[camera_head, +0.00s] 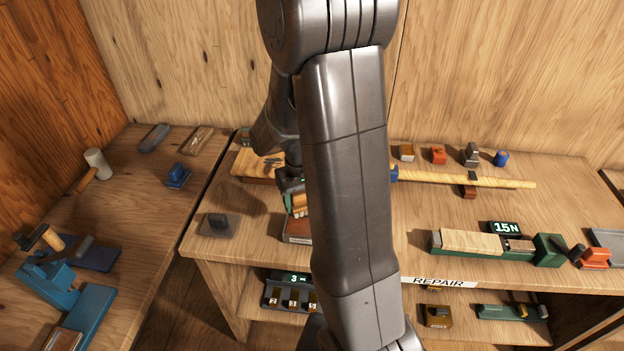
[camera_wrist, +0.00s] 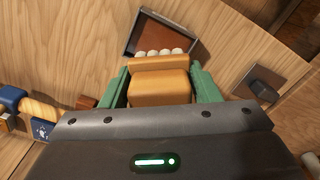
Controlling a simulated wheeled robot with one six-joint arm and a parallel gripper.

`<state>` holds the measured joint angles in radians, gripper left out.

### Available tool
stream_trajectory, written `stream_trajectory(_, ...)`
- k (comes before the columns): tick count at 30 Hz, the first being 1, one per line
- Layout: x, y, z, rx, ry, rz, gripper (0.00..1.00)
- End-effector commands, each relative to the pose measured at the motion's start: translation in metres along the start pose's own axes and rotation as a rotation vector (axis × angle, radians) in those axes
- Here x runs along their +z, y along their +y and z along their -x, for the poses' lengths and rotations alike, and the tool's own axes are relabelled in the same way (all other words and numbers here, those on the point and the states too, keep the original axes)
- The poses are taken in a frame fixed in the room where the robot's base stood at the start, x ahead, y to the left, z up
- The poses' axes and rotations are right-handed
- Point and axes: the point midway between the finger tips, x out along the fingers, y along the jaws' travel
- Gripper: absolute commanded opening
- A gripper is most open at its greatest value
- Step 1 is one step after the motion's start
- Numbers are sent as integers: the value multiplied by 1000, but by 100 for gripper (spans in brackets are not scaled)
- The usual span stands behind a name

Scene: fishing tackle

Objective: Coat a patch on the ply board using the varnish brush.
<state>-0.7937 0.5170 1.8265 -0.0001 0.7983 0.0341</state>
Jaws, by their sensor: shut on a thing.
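My gripper (camera_wrist: 160,88) has green fingers, shut on an orange-tan wooden block, which I take to be the varnish brush (camera_wrist: 160,86). Several pale rounded tufts show just beyond the block; I cannot tell whether they belong to it. In the head view my gripper (camera_head: 293,190) is partly hidden behind my arm, with the brush (camera_head: 300,203) showing below it. A light board (camera_head: 250,166), likely the ply board, lies at the back left of the bench, partly covered by my arm. Any coating on it cannot be made out.
A shallow brown tray (camera_wrist: 151,31) lies just beyond the brush, also in the head view (camera_head: 297,238). A dark grey block (camera_head: 217,224) stands left of it. A yellow rod (camera_head: 465,180) and a green fixture (camera_head: 480,250) occupy the right.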

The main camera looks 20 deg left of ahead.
Motion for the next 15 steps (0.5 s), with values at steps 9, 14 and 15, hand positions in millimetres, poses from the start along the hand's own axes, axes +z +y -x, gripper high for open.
stream_trajectory(9, 0, 0, -13, 0, -1, 0, 38)
stream_trajectory(14, 0, 0, -30, 0, -1, 0, 38)
stream_trajectory(15, 0, 0, -34, 0, -1, 0, 38)
